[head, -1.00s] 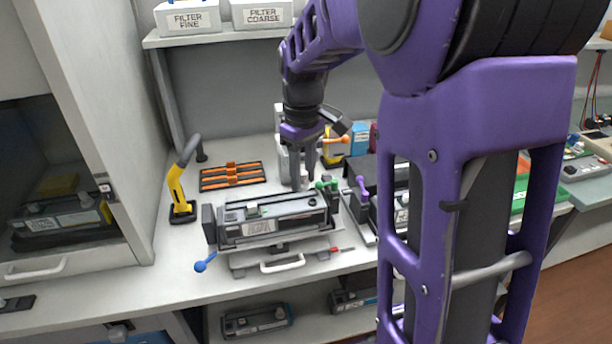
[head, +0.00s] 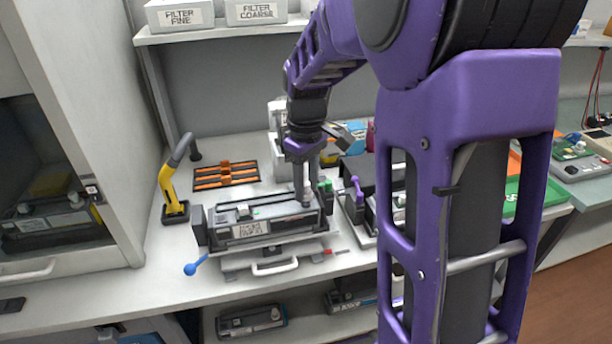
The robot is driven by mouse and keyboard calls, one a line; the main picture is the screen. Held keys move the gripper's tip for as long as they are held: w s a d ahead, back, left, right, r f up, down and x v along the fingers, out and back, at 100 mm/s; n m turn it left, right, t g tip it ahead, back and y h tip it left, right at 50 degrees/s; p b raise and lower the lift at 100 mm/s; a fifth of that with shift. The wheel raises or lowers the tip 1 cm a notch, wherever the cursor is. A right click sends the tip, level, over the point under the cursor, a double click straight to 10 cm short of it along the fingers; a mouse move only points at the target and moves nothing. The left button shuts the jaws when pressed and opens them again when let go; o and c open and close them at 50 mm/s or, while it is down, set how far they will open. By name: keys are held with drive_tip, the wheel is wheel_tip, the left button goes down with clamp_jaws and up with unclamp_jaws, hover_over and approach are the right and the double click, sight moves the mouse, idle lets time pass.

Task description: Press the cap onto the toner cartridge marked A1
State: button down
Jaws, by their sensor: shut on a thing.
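A dark grey toner cartridge (head: 285,211) lies in a holder on the bench, left of my arm. Its front label (head: 251,229) is too blurred to read. My gripper (head: 304,194) points down over the cartridge's right end. It is shut on a small pale piece (head: 302,190) that looks like the cap. The fingers partly hide this piece, and I cannot tell whether it touches the cartridge. A green handle (head: 326,188) stands just right of the fingers.
The holder has a blue-knobbed lever (head: 190,269) at front left and a pale front handle (head: 274,267). A yellow-and-black upright tool (head: 173,188) and an orange-and-black rack (head: 226,175) stand behind left. A purple handle (head: 357,187) and dark equipment are close on the right.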

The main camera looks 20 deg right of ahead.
drive_tip(key=shift+f, duration=0.2)
drive_tip(key=shift+f, duration=0.85)
idle(0.9)
drive_tip(key=shift+c, duration=1.1)
unclamp_jaws()
drive_tip(key=shift+r, duration=0.1)
drive_tip(key=shift+r+p, duration=0.65)
drive_tip(key=shift+r, duration=2.8)
drive_tip(key=shift+c, duration=0.2)
